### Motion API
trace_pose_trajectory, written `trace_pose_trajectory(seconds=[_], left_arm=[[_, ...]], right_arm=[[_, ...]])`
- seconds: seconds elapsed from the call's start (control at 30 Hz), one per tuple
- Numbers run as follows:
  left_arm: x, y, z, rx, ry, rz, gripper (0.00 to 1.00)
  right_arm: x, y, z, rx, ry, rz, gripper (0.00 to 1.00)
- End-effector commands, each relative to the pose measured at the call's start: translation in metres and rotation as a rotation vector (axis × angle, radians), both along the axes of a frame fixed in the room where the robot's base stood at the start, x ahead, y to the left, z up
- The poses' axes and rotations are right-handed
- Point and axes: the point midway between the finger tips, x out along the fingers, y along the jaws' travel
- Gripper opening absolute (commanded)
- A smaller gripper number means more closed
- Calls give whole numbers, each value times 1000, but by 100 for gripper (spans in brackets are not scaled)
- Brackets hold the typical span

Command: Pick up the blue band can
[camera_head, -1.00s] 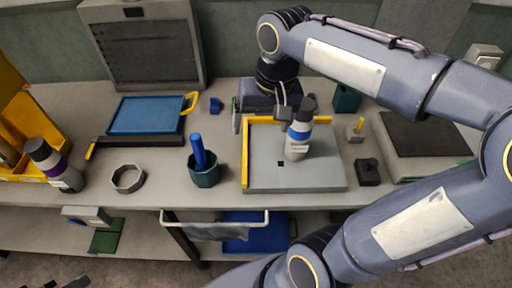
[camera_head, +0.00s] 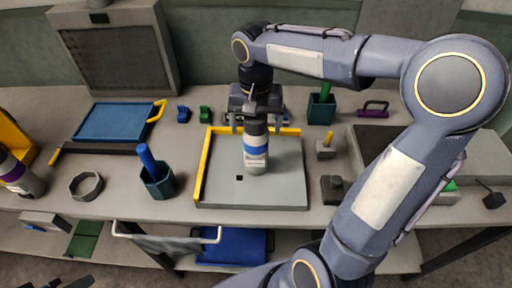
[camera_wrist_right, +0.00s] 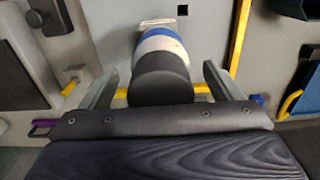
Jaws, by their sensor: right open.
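The blue band can (camera_head: 256,158) stands upright on a grey tray (camera_head: 220,190) with yellow edging along its back and left. It has a dark top, a blue band and a pale lower part. My right gripper (camera_head: 257,122) is open at the can's dark top. In the right wrist view the can (camera_wrist_right: 160,45) appears between the two open fingers (camera_wrist_right: 160,88), with gaps on both sides. The palm hides part of its top. Dark tips at the bottom left edge of the head view may be my left gripper (camera_head: 68,282); its jaw state is unclear.
A purple-banded can (camera_head: 20,176) stands far left.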

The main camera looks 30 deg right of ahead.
Motion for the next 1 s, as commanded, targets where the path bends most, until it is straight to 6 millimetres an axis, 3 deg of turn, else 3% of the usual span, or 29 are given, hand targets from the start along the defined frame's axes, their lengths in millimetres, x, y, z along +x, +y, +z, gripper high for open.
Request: trace_pose_trajectory(seconds=[0.13,0.37,0.87,1.0], left_arm=[[0,0,0,0,0,0,36],[0,0,0,0,0,0,36],[0,0,0,0,0,0,36],[0,0,0,0,0,0,36]], right_arm=[[-1,0,-15,1,1,0,85],[-1,0,-17,0,-1,0,85],[-1,0,-16,0,-1,0,23],[-1,0,-16,0,-1,0,21]])
